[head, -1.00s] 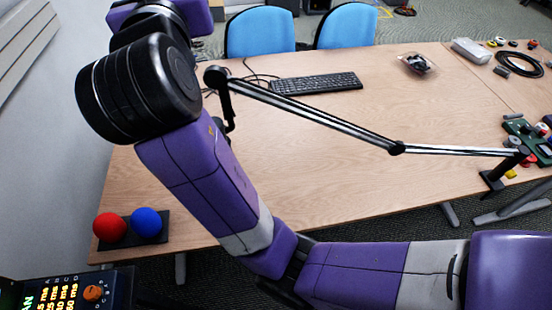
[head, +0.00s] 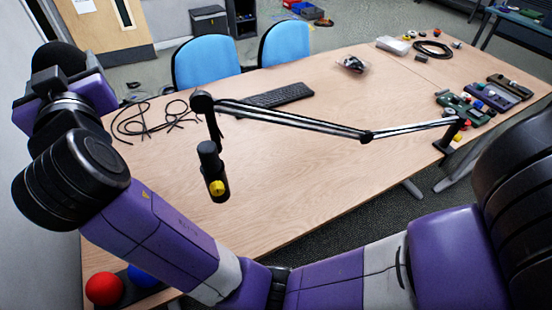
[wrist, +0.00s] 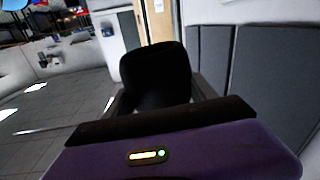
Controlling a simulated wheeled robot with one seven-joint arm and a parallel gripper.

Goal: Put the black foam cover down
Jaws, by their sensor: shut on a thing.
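The black foam cover (wrist: 155,75) is a dark, rounded block in the middle of the wrist view. My gripper (wrist: 157,100) is shut on it, with a finger showing along each side. In the head view the foam cover (head: 58,58) is a dark rounded shape at the upper left. It stands at the end of my purple gripper (head: 62,75), which is raised beyond the table's left side. The fingers are hard to make out there. No surface shows directly beneath the cover.
A jointed boom arm (head: 290,117) spans the wooden table (head: 300,175), with a black microphone (head: 212,170) hanging from it. Loose cables (head: 150,120) and a keyboard (head: 280,95) lie behind. A red ball (head: 104,289) and blue ball (head: 143,275) are at the front left. The table's middle is clear.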

